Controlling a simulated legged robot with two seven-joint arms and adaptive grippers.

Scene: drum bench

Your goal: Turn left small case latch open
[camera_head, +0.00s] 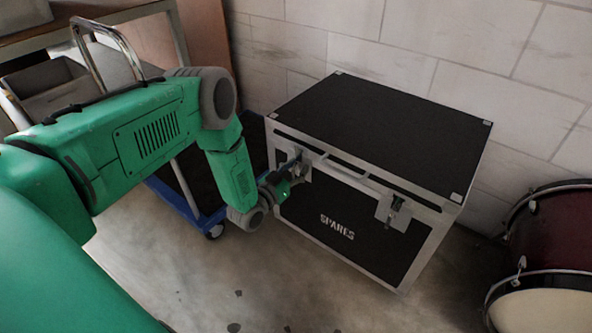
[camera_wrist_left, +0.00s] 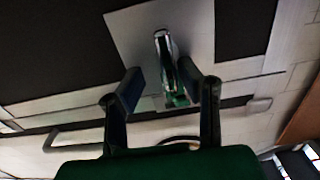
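The black case (camera_head: 385,130) with silver edges and the word SPARES stands on the floor. Its left small latch (camera_head: 303,167) is on the front, near the upper left corner, partly hidden by my gripper. My left gripper (camera_head: 287,180) is right at this latch. In the left wrist view, the latch lever (camera_wrist_left: 163,48) stands out from a pale metal plate (camera_wrist_left: 128,28). The two dark fingers of my left gripper (camera_wrist_left: 165,84) are apart, one on each side of the lever. Gaps show beside the lever, and I cannot tell if a finger touches it. My right gripper is not in view.
A second latch (camera_head: 394,211) is at the case's front right. A blue-framed cart (camera_head: 196,218) stands close to the case's left. Drums (camera_head: 548,245) are at the right edge. A pale block wall (camera_head: 420,50) is behind. Floor before the case is clear.

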